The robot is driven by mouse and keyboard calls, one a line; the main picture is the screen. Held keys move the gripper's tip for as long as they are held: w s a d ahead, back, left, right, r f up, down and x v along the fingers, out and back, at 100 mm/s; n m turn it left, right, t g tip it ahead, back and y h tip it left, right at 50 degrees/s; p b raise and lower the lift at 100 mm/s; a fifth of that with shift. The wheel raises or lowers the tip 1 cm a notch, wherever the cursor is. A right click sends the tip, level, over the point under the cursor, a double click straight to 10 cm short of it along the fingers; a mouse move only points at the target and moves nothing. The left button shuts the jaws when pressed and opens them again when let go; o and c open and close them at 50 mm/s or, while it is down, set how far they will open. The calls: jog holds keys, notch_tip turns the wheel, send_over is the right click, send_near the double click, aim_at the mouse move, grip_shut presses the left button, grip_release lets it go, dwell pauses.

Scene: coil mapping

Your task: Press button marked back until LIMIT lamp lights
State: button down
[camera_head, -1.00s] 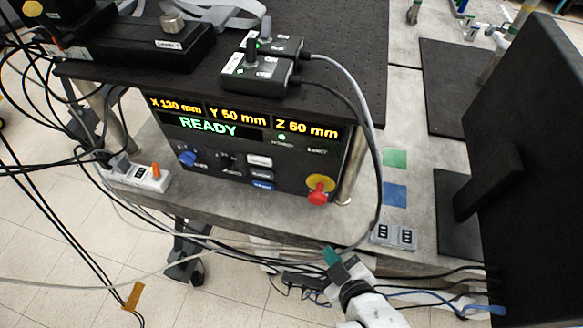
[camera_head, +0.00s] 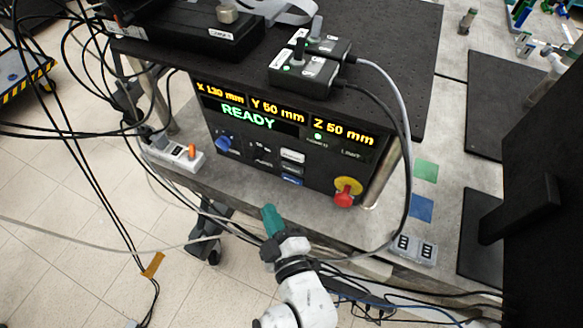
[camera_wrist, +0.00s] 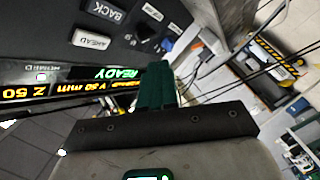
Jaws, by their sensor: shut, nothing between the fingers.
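The control panel (camera_head: 240,155) faces me under the black table top. The BACK button (camera_wrist: 103,11) is a dark key at the top left of the wrist view, beside the white AHEAD key (camera_wrist: 91,39). In the head view the dark key (camera_head: 290,168) lies under the white key (camera_head: 292,155), its lettering too small to read. The LIMIT label (camera_head: 351,154) is at the panel's right; no lit lamp shows by it. My gripper (camera_head: 268,208), with teal fingers, is shut and empty, below and in front of the panel, apart from the keys.
A green lamp (camera_head: 318,137) is lit. A red emergency knob (camera_head: 344,197) sticks out at the panel's lower right. A blue key (camera_head: 291,180) lies under the dark one. Loose cables hang nearby.

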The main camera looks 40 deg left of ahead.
jog(key=b, duration=0.5)
send_near(283, 167)
jog(key=a, duration=0.4)
jog(key=shift+f, duration=0.3)
jog(key=shift+w+a+r+b, duration=0.2)
jog(key=shift+w+b, duration=0.15)
jog(key=shift+w, duration=0.4)
jog(key=shift+w+a+b, duration=0.2)
jog(key=shift+w+b, duration=0.6)
jog(key=shift+b, duration=0.25)
dwell(1.2)
jog(key=shift+s, duration=0.15)
jog(key=shift+s+d, duration=0.2)
jog(key=shift+s, duration=0.5)
jog(key=shift+p, duration=0.3)
